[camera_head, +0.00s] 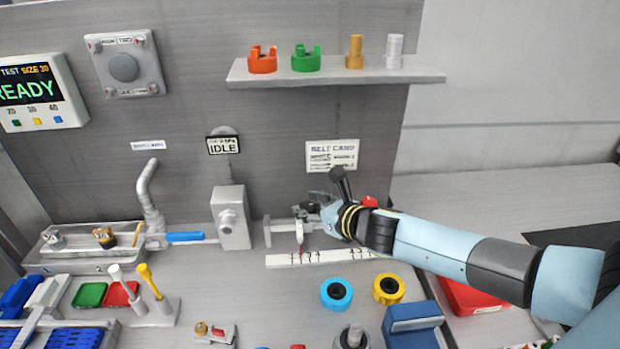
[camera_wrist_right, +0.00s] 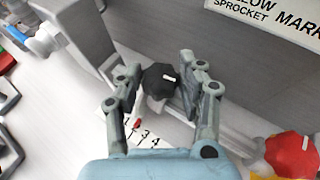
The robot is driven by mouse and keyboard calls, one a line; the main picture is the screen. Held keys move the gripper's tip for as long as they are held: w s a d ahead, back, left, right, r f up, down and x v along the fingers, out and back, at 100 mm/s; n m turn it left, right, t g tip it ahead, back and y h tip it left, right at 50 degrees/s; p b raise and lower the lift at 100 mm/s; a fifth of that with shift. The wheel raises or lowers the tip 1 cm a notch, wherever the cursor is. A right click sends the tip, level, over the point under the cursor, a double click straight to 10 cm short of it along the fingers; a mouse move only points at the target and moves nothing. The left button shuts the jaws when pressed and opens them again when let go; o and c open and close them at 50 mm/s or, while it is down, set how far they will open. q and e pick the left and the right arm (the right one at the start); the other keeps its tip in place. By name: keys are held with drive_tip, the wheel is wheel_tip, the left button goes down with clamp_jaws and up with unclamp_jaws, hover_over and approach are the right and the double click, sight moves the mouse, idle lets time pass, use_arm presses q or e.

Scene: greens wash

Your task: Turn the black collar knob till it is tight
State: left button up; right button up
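The black collar knob (camera_wrist_right: 158,80) with a white mark on top shows in the right wrist view, between the two fingers of my right gripper (camera_wrist_right: 158,72). The fingers stand apart, one on each side of the knob; whether they touch it I cannot tell. In the head view my right gripper (camera_head: 312,212) is over the slide behind the white scale, and the knob is hidden there. A red pointer (camera_wrist_right: 137,124) is near the scale (camera_wrist_right: 150,141). My left gripper is not in view.
A red knob (camera_wrist_right: 291,154) is close on the right in the wrist view. A grey block (camera_head: 231,218) stands left of my gripper. A blue ring (camera_head: 336,293) and a yellow ring (camera_head: 388,289) lie in front. A shelf (camera_head: 335,78) with several parts is above.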

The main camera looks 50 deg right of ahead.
drive_tip(key=o, duration=0.4)
drive_tip(key=v, duration=1.2)
